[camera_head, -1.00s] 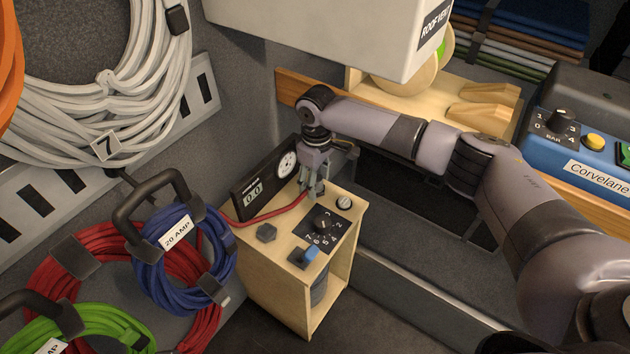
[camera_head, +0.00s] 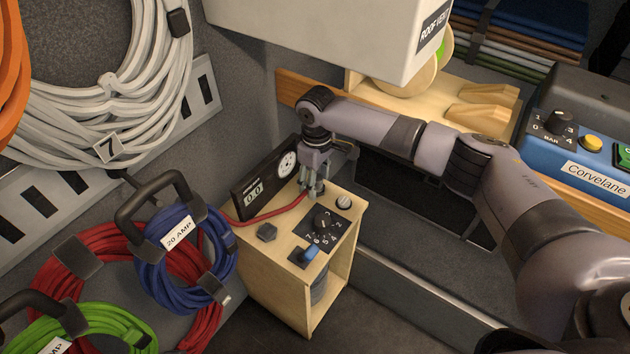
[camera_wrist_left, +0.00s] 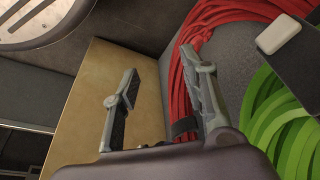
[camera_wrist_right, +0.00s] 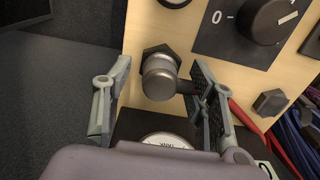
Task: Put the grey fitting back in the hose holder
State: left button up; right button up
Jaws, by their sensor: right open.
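The grey fitting (camera_wrist_right: 160,78) is a short metallic cylinder with a side stub toward the red hose (camera_wrist_right: 245,118). It stands at a dark hexagonal hose holder (camera_wrist_right: 150,52) on the wooden box; whether it is fully seated I cannot tell. My right gripper (camera_wrist_right: 158,100) is open, its fingers on either side of the fitting with visible gaps. In the head view my right gripper (camera_head: 313,192) is over the back of the box top and hides the fitting; the red hose (camera_head: 265,215) runs left from there. My left gripper (camera_wrist_left: 160,85) shows only in its wrist view, open and empty.
Blue cord (camera_head: 160,270) and red cord hang close at left. A white cabinet (camera_head: 330,30) overhangs behind.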

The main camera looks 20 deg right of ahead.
pick_arm(q)
jog(key=shift+w+r, duration=0.1)
jog(key=shift+r, duration=0.05)
dwell(0.5)
notch_tip(320, 180, down, 2)
jog(key=shift+p, duration=0.3)
jog(key=shift+f, duration=0.75)
pick_arm(e)
jog(key=shift+p, duration=0.35)
pick_arm(q)
jog(key=shift+s+f, duration=0.3)
jog(key=shift+f, duration=0.3)
